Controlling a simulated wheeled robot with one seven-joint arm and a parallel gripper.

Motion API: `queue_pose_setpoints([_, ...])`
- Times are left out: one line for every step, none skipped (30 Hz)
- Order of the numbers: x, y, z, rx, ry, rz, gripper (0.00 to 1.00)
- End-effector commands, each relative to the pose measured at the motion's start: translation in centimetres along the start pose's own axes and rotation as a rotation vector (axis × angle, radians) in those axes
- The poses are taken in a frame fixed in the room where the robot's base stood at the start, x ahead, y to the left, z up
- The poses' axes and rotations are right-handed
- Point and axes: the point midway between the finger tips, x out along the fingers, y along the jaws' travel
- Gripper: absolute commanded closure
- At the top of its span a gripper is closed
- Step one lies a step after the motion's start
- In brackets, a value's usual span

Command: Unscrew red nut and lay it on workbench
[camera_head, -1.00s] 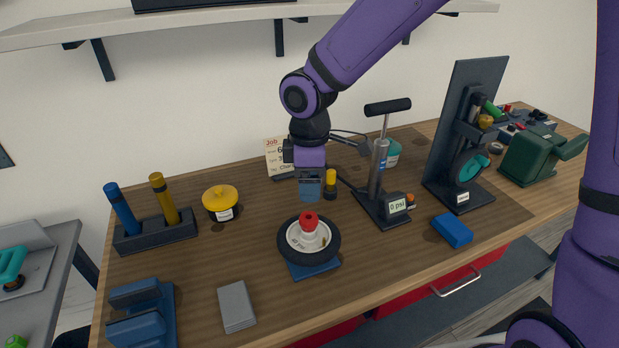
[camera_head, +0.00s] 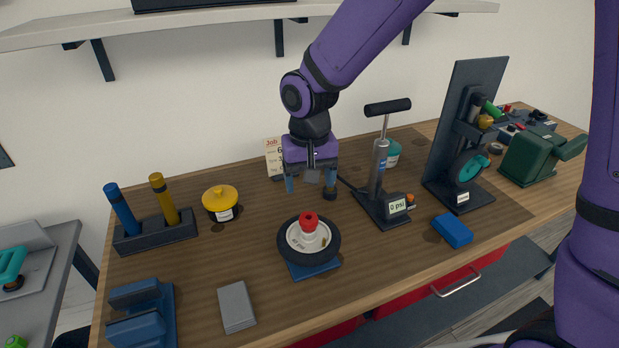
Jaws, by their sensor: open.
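The red nut (camera_head: 308,219) sits on top of the white hub of a small black-tyred wheel (camera_head: 288,255). The wheel lies flat on a blue block (camera_head: 314,270) on the wooden workbench (camera_head: 270,296). My gripper (camera_head: 311,188) is open and empty, pointing down behind the wheel, with its two blue fingers spread left and right. It is apart from the red nut.
A pump with a 0 psi display (camera_head: 397,206) stands right of the wheel. A blue block (camera_head: 453,231), a grey block (camera_head: 236,307) and a yellow-lidded pot (camera_head: 220,200) lie around it. A rack with blue and yellow handles (camera_head: 155,232) is at left. The bench front near the wheel is clear.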

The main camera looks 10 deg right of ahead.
Motion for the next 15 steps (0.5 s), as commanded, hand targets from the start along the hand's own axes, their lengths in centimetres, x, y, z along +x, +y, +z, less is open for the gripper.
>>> queue_pose_setpoints([-0.01, -0.03, 0.01, 0.054, 0.001, 0.000, 0.26])
queue_pose_setpoints([-0.01, -0.05, 0.02, 0.088, 0.001, 0.000, 0.26])
queue_pose_setpoints([-0.02, -0.05, 0.02, 0.129, 0.001, 0.000, 0.26])
queue_pose_setpoints([-0.01, -0.01, 0.00, 0.155, 0.001, 0.000, 0.26])
queue_pose_setpoints([-0.01, 0.00, 0.00, 0.176, 0.001, 0.000, 0.26])
queue_pose_setpoints([-0.01, -0.01, 0.00, 0.198, 0.001, 0.000, 0.26])
queue_pose_setpoints([-0.02, -0.02, 0.00, 0.208, 0.001, 0.000, 0.26])
queue_pose_setpoints([-0.02, -0.02, 0.00, 0.215, 0.001, 0.000, 0.26])
queue_pose_setpoints([-0.01, -0.01, 0.00, 0.220, 0.000, -0.001, 0.26])
queue_pose_setpoints([-0.01, 0.00, 0.00, 0.221, 0.000, -0.001, 0.26])
queue_pose_setpoints([-0.01, 0.00, 0.00, 0.220, 0.000, -0.001, 0.26])
queue_pose_setpoints([-0.01, 0.01, 0.00, 0.220, 0.000, -0.001, 0.26])
queue_pose_setpoints([-0.01, 0.00, 0.00, 0.219, 0.000, 0.000, 0.26])
queue_pose_setpoints([-0.01, 0.01, 0.00, 0.219, 0.000, 0.000, 0.26])
queue_pose_setpoints([-0.01, 0.01, 0.00, 0.219, 0.000, 0.000, 0.26])
